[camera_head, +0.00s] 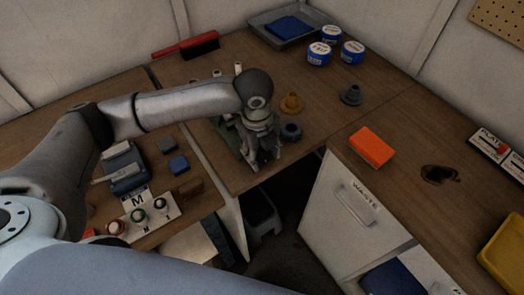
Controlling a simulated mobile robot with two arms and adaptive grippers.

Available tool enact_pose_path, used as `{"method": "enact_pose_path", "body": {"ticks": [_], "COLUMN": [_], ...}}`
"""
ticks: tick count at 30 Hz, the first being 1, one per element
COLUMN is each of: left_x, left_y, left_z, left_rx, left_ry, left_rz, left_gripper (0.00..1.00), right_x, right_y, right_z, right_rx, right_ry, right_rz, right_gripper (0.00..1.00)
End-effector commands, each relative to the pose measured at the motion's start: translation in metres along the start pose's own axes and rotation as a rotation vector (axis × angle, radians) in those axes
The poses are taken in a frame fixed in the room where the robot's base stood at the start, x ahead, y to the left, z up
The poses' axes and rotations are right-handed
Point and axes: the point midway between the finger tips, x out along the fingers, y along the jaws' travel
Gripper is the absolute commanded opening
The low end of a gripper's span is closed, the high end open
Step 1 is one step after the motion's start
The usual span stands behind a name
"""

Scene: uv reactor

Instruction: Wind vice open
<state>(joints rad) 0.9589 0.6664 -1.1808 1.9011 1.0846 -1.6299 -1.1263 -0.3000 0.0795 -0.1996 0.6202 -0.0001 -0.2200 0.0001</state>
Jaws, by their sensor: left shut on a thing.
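A dark green metal body (228,134), which looks like the vice, sits at the front edge of the middle bench. My left arm and gripper hide most of it, so I cannot see how far its jaws are apart. My left gripper (264,163) points down at the bench's front edge, just right of the green body. Its fingers are close together on what appears to be the vice handle, which is mostly hidden by them. My right gripper is not in view.
An orange block (372,148) lies on the right bench. A button panel (141,217) is at left. The floor gap lies below.

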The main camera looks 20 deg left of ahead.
Motion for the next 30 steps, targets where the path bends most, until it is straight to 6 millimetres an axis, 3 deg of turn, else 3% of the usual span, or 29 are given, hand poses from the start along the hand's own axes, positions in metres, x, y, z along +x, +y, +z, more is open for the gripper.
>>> {"method": "enact_pose_path", "body": {"ticks": [7, 19, 30], "left_x": [0.001, 0.004, 0.001], "left_y": [0.003, 0.007, 0.006], "left_z": [0.0, 0.0, 0.0], "left_rx": [-0.002, -0.003, 0.0], "left_ry": [0.001, 0.0, 0.001], "left_rz": [-0.061, -0.372, -0.419], "left_gripper": [0.21, 0.21, 0.21], "right_x": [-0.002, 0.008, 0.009], "right_y": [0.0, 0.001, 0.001], "right_z": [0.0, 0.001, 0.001], "right_rx": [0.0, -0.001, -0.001], "right_ry": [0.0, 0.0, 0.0], "right_rz": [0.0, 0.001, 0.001], "right_gripper": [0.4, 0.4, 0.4]}}
